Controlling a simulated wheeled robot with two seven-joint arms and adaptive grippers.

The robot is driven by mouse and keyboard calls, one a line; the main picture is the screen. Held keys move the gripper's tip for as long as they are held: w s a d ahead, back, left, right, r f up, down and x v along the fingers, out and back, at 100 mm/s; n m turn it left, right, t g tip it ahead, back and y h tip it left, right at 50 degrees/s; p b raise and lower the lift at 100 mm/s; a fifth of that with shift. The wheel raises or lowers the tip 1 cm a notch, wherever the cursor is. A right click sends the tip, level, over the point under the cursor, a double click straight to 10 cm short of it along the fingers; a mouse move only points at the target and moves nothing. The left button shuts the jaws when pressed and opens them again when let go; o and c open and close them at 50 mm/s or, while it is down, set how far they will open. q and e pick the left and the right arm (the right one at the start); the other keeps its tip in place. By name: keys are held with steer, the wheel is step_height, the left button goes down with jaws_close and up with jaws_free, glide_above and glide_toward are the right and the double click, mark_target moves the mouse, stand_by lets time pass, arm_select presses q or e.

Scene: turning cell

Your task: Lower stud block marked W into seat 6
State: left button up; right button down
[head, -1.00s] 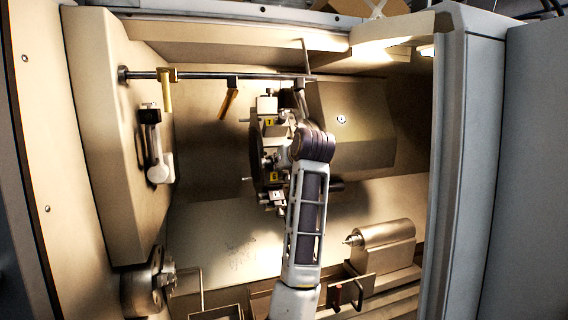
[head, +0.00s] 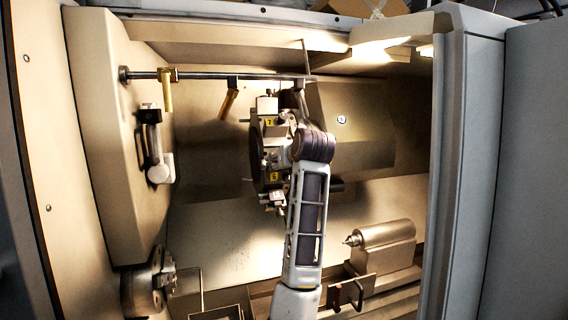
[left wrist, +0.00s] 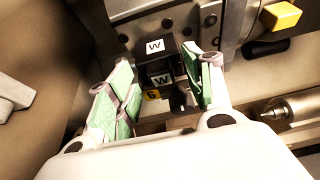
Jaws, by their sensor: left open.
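The dark stud block marked W (left wrist: 154,46) shows in the left wrist view, with white W labels on two of its faces. It stands at the yellow label of seat 6 (left wrist: 152,95); I cannot tell whether it is fully down. My left gripper (left wrist: 168,65) is open, its green-padded fingers on either side of the block with visible gaps. In the head view the left gripper (head: 279,157) is at the turret (head: 257,160), mostly hidden behind my arm. The block cannot be made out there. My right gripper is not in view.
Yellow labels 7 (head: 270,122) and 5 (head: 274,177) mark neighbouring turret seats with holders. A chuck (head: 143,290) is at lower left, a tailstock (head: 385,247) at lower right. A bar (head: 220,77) with hanging yellow pieces crosses above. A yellow block (left wrist: 282,15) shows at upper right.

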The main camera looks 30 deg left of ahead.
arm_select(q)
steer(key=shift+f, duration=0.2)
steer(key=v, duration=0.7)
steer(key=shift+s+d+r, duration=0.15)
steer(key=shift+r, duration=0.15)
stand_by(1.0)
